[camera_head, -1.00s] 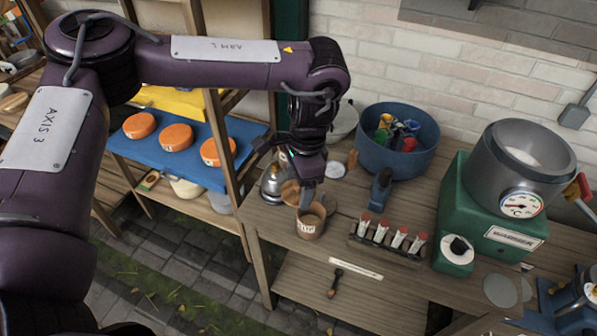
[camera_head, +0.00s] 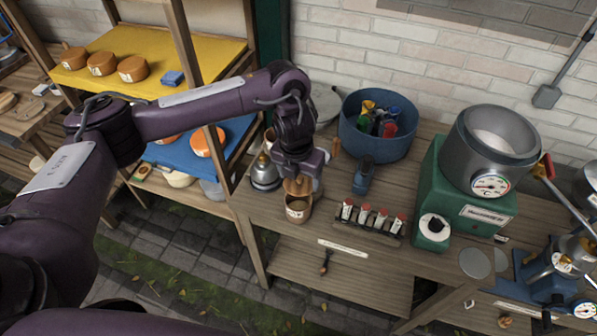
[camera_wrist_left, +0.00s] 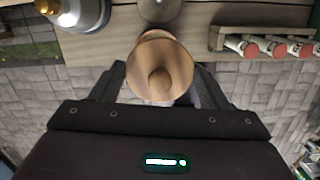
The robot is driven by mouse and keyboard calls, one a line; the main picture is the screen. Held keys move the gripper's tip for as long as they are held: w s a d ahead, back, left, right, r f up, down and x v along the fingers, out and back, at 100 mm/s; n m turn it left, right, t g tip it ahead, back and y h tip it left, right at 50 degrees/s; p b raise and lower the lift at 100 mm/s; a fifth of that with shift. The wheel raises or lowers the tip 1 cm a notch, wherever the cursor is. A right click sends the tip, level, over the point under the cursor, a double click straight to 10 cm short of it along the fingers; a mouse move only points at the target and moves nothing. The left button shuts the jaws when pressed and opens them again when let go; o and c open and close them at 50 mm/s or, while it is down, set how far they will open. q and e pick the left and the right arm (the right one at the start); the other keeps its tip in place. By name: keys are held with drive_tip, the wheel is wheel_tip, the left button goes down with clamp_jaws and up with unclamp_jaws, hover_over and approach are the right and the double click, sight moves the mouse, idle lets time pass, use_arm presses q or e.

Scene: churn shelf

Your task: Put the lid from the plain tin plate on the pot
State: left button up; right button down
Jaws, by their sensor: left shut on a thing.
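My left gripper (camera_head: 299,178) is shut on a round wooden lid (camera_head: 296,187) with a knob, right over the pot's mouth. The brown pot (camera_head: 298,209), with a pale label, stands near the front edge of the wooden bench. In the left wrist view the lid (camera_wrist_left: 178,58) sits between the two dark fingers (camera_wrist_left: 160,85) and hides most of the pot. I cannot tell whether the lid touches the pot's rim. A grey round thing, perhaps the tin plate (camera_wrist_left: 160,8), shows behind the lid there. My right gripper is out of view.
A silver kettle-like vessel (camera_head: 265,172) stands close left of the pot. A rack of red-capped vials (camera_head: 368,219) and a blue-grey object (camera_head: 363,176) are to the right. A blue tub (camera_head: 378,126) and a green warmer (camera_head: 440,185) stand further right.

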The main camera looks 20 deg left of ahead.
sight(298, 182)
use_arm(q)
drive_tip(key=shift+a+f+m, duration=0.15)
drive_tip(key=shift+f+m, duration=0.1)
drive_tip(key=shift+m, duration=0.85)
drive_tip(key=shift+f+m, duration=0.15)
drive_tip(key=shift+m, duration=0.25)
drive_tip(key=shift+f+b, duration=0.3)
drive_tip(key=shift+f, duration=0.15)
drive_tip(key=shift+f+b, duration=0.6)
drive_tip(key=shift+w+f+b, duration=0.1)
drive_tip(key=shift+f+b, duration=0.6)
drive_tip(key=shift+f, duration=0.1)
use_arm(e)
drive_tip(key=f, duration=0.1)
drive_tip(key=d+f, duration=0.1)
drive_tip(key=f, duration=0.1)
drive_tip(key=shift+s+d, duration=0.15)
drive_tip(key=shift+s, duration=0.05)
use_arm(q)
drive_tip(key=shift+r, duration=0.1)
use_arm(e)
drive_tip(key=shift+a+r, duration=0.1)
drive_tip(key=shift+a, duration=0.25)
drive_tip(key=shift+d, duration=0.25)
use_arm(q)
drive_tip(key=shift+f, duration=0.2)
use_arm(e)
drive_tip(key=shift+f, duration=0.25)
